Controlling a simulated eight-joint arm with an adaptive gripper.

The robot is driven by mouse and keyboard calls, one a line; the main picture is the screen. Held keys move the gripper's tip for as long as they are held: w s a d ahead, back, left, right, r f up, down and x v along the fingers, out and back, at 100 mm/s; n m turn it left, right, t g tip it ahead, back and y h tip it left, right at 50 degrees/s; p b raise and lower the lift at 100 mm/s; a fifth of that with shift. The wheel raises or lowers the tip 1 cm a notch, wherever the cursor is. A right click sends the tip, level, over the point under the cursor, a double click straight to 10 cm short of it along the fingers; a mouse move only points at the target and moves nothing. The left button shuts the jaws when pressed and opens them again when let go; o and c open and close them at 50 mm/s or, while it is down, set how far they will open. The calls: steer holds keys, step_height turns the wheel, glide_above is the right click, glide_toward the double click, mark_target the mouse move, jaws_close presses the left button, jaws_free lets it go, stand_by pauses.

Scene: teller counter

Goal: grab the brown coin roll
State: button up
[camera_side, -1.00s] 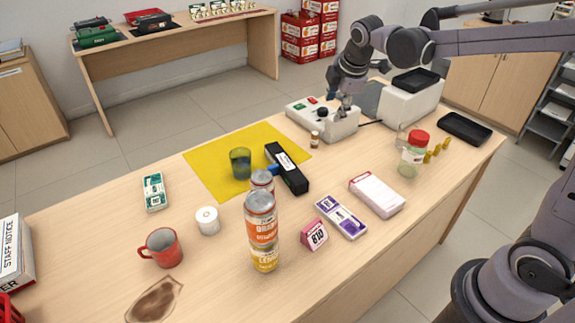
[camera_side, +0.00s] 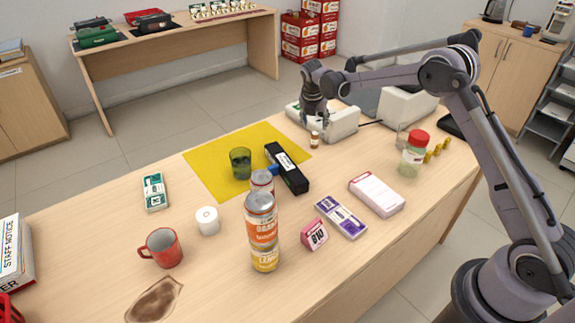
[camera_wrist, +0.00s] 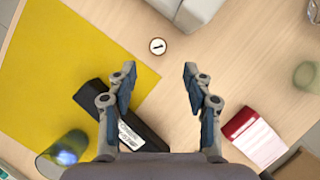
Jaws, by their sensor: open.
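The brown coin roll (camera_side: 314,140) is small and stands upright on the counter, just right of the yellow mat and in front of the white machine. From above in the wrist view it shows as a small round end (camera_wrist: 158,46) with a dark mark, ahead of the fingertips and roughly centred between them. My gripper (camera_side: 315,120) points down above the roll in the side view. In the wrist view my gripper (camera_wrist: 160,68) is open, with nothing between its fingers.
A black labelled case (camera_side: 288,170) lies across the edge of the yellow mat (camera_side: 210,160), beside a green cup (camera_side: 240,163). The white machine (camera_side: 343,124) is close behind the roll. Cans (camera_side: 262,230), a white-and-pink box (camera_side: 377,195) and a red-lidded jar (camera_side: 414,155) stand farther off.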

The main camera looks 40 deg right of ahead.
mark_target(315, 134)
steer(key=shift+x, duration=4.55)
steer(key=shift+w, duration=0.15)
jaws_close()
